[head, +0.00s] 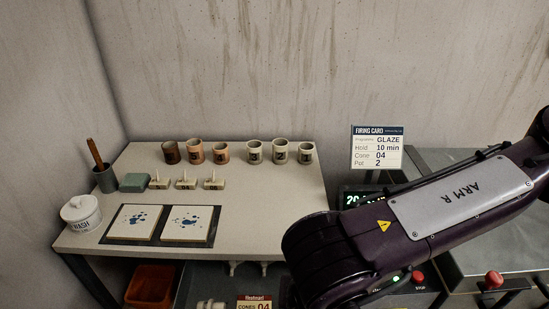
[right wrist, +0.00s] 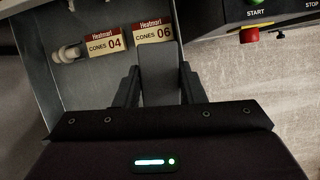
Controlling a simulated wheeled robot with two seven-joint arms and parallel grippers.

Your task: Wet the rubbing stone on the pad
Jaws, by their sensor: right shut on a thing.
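In the right wrist view my right gripper (right wrist: 159,88) is shut on a plain grey slab-like piece (right wrist: 158,76); I cannot tell for sure that it is the rubbing stone. In the head view my right arm's links hide this gripper. A flat grey-green block (head: 134,182), possibly the pad, lies at the left of the pale table, beside a brush pot. Its top is bare. My right gripper is away from it, low by the cone boxes. My left gripper is in neither view.
The pale table (head: 262,190) holds several cups at the back, small cone stands (head: 186,184), two blue-blotched tiles (head: 187,223) and a lidded wash jar (head: 80,213). Cone boxes (right wrist: 104,42) lie in a grey tray near my gripper.

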